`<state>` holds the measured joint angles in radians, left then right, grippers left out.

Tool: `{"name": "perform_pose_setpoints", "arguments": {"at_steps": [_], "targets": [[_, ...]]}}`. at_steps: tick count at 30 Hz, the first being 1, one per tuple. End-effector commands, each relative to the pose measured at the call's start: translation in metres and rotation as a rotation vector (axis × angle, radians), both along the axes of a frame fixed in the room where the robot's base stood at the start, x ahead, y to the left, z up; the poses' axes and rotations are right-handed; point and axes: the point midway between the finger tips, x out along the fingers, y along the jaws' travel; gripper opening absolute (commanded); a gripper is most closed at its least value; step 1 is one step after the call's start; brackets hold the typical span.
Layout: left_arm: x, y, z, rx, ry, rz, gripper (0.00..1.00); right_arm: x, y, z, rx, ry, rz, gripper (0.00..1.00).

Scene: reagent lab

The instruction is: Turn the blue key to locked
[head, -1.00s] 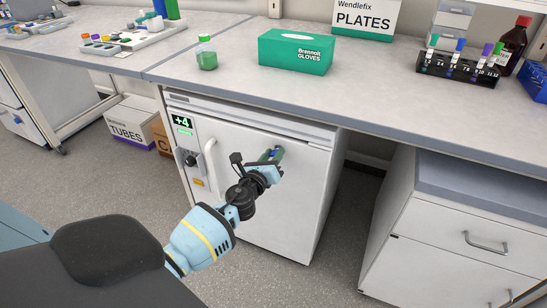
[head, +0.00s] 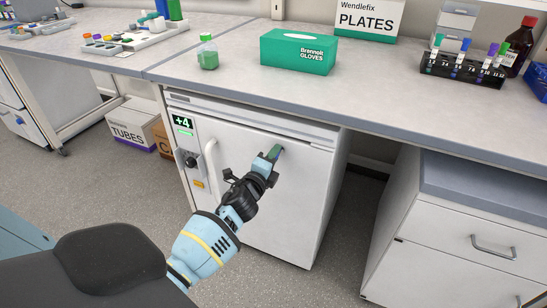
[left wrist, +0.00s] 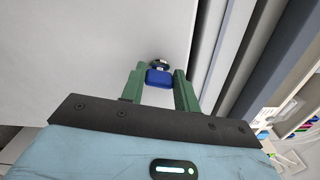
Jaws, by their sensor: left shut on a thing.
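The blue key (left wrist: 159,78) sits in a dark round lock (left wrist: 160,64) on the white fridge door, seen in the left wrist view. My left gripper (left wrist: 160,88) has its two green fingers on either side of the key and is shut on it. In the head view my left gripper (head: 275,154) reaches the upper part of the fridge door (head: 265,205), and its fingers hide the key. I cannot tell from here whether the lock is locked. My right gripper is not in view.
The fridge stands under a grey bench (head: 225,80), with a handle (head: 211,160) and a display reading +4 (head: 182,122) at its left. A green glove box (head: 298,52) and a small green bottle (head: 208,53) stand above. A drawer cabinet (head: 455,225) is at the right.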

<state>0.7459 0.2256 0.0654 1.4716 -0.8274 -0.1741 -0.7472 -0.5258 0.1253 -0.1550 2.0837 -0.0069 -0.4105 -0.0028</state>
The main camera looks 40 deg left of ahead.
Motion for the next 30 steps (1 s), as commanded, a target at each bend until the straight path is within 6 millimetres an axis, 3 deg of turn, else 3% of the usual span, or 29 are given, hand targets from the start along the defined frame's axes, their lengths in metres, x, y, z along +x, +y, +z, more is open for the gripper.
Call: {"name": "perform_pose_setpoints", "arguments": {"at_steps": [12, 29, 30], "targets": [[-0.0002, -0.0004, -0.0017, -0.191, -0.044, 0.000, 0.08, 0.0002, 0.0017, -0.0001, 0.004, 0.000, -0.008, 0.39], [-0.0001, -0.0005, -0.0017, -0.221, -0.051, -0.001, 0.08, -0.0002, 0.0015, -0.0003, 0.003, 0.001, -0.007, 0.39], [-0.0001, -0.0005, -0.0017, -0.221, -0.051, -0.001, 0.34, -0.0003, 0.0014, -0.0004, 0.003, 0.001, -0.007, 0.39]]}}
